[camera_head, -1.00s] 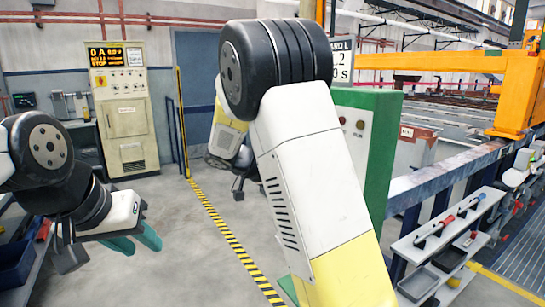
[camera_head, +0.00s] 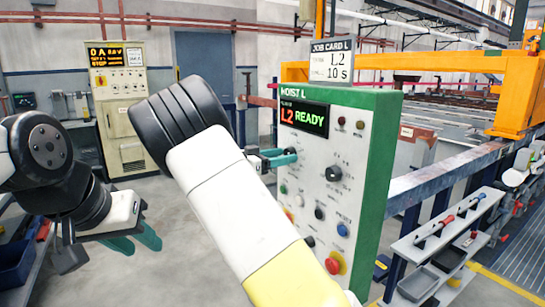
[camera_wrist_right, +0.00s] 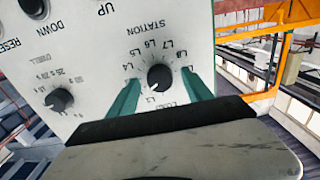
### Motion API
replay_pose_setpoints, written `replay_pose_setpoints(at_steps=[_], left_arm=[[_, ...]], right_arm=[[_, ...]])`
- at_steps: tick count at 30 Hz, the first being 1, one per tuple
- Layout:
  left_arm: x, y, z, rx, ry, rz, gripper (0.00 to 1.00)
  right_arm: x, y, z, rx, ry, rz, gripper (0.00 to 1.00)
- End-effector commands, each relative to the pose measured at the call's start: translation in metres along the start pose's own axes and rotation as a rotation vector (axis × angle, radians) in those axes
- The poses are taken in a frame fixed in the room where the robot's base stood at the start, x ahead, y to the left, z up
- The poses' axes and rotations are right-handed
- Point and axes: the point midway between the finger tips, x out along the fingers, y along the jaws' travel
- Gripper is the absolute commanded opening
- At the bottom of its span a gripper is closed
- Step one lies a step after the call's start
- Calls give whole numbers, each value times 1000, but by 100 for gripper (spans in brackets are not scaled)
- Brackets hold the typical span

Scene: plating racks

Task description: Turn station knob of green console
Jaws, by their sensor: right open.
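The green console (camera_head: 379,165) stands right of centre in the head view, its pale panel facing left. Its screen (camera_head: 303,117) reads "L2 READY". The black station knob (camera_wrist_right: 160,77) is in the wrist view, ringed by L-number marks. My right gripper (camera_head: 280,157) is open at the panel's left part; in the wrist view its two green fingers (camera_wrist_right: 161,84) stand on either side of the station knob, with gaps visible. In the head view the fingers seem to hide that knob. My left gripper (camera_head: 144,245) is open and empty at the left, away from the console.
The dwell knob (camera_wrist_right: 59,100) and push buttons are close by on the panel. A red button (camera_head: 332,266) sits low on it. A job card (camera_head: 331,66) reading L2, 10 s stands on top. A tool rack (camera_head: 445,235) and rail are at the right.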

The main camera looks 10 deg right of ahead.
Motion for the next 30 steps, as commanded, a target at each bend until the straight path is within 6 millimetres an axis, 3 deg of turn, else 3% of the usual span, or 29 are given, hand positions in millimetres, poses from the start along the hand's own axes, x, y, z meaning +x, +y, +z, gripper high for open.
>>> replay_pose_setpoints(at_steps=[10, 19, 30], left_arm=[[0, 0, 0, 0, 0, 0, 36], [0, 0, 0, 0, 0, 0, 36], [0, 0, 0, 0, 0, 0, 36]], right_arm=[[6, 0, 0, 0, -2, 0, 59], [6, 0, 0, 0, -2, -1, 2], [6, 0, 0, -53, -2, -1, 0]])
